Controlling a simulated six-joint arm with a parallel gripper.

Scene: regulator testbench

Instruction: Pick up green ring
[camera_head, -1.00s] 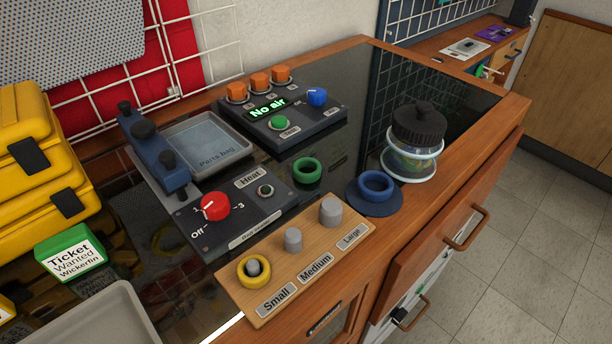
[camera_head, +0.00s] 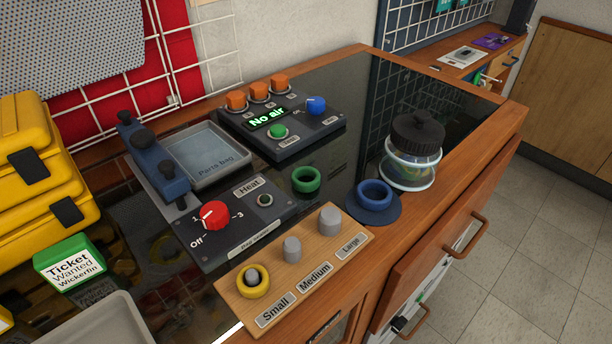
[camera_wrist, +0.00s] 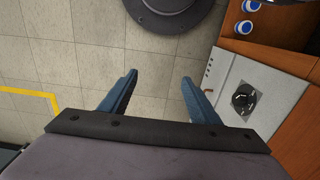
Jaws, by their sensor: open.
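The green ring (camera_head: 306,180) lies on the dark glossy bench top in the head view, just right of the heat panel (camera_head: 240,218) and behind the wooden peg board. My gripper (camera_wrist: 158,82) shows only in the wrist view. Its two blue fingers are apart with nothing between them, over a tiled floor. It is away from the ring, and the ring is not in the wrist view.
A blue ring (camera_head: 374,194) sits on a round blue base right of the green ring. A lidded jar (camera_head: 412,155) stands behind it. The peg board (camera_head: 318,262) holds a yellow ring (camera_head: 253,280) on its small peg. A control box (camera_head: 282,122) reads "No air".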

